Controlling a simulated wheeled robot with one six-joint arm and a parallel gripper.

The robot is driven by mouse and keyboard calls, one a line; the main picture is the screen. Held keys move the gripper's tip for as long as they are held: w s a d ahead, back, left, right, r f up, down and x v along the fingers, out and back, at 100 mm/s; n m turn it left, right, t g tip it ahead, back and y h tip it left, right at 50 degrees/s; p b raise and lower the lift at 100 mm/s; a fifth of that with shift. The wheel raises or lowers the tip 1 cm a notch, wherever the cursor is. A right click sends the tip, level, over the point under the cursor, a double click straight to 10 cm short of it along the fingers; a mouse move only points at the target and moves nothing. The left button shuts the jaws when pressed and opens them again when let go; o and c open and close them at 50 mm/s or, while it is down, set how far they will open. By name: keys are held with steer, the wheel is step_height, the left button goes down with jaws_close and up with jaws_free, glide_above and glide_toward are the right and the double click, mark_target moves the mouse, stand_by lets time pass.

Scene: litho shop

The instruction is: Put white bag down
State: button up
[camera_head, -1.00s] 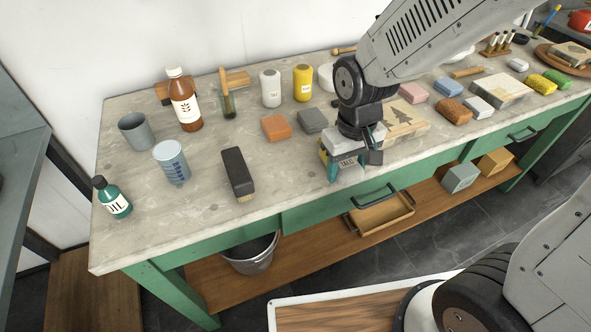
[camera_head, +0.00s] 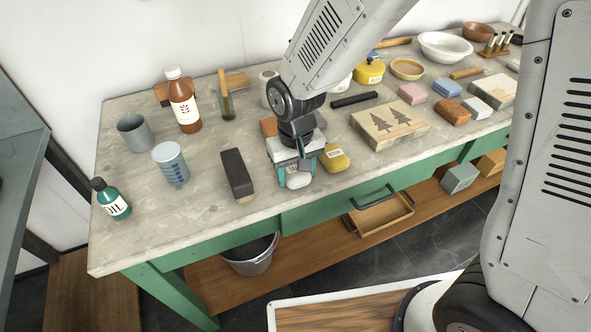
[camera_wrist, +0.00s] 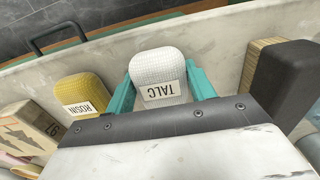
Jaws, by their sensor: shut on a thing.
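The white bag (camera_wrist: 158,75), labelled TALC, is between the two teal fingers of my gripper (camera_wrist: 162,92) in the wrist view. In the head view my gripper (camera_head: 294,172) is over the front part of the worktop, and the white bag (camera_head: 297,180) shows below it. My gripper is shut on the bag. I cannot tell whether the bag's underside touches the worktop. A yellow bag labelled ROSIN (camera_wrist: 82,98) lies beside it; it also shows right of my gripper in the head view (camera_head: 336,159).
A dark brush (camera_head: 236,173) lies left of my gripper. A block with printed trees (camera_head: 390,122) lies to the right. An orange block (camera_head: 269,126) is partly hidden behind my arm. The worktop's front edge (camera_head: 285,206) is close. Bare worktop lies between bag and brush.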

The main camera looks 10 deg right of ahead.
steer(key=shift+s+f, duration=0.1)
steer(key=shift+f, duration=0.25)
steer(key=o, duration=0.9)
steer(key=shift+s+d+f, duration=0.1)
steer(key=shift+s+f, duration=0.05)
steer(key=shift+o, duration=0.3)
steer(key=shift+r, duration=0.45)
step_height(320, 180, up, 12)
steer(key=shift+w+r, duration=0.15)
steer(key=shift+w, duration=0.1)
steer(key=s+d+r+m, duration=0.1)
steer(key=s+d+r, duration=0.3)
steer(key=d, duration=0.2)
steer(key=s+d+r+m, duration=0.1)
steer(key=s+d+r, duration=0.25)
steer(key=d, duration=0.35)
steer(key=s+d+r+m+t, duration=0.1)
steer(key=s+d+r, duration=0.1)
steer(key=s+d, duration=0.5)
steer(key=s, duration=0.3)
steer(key=shift+s, duration=0.3)
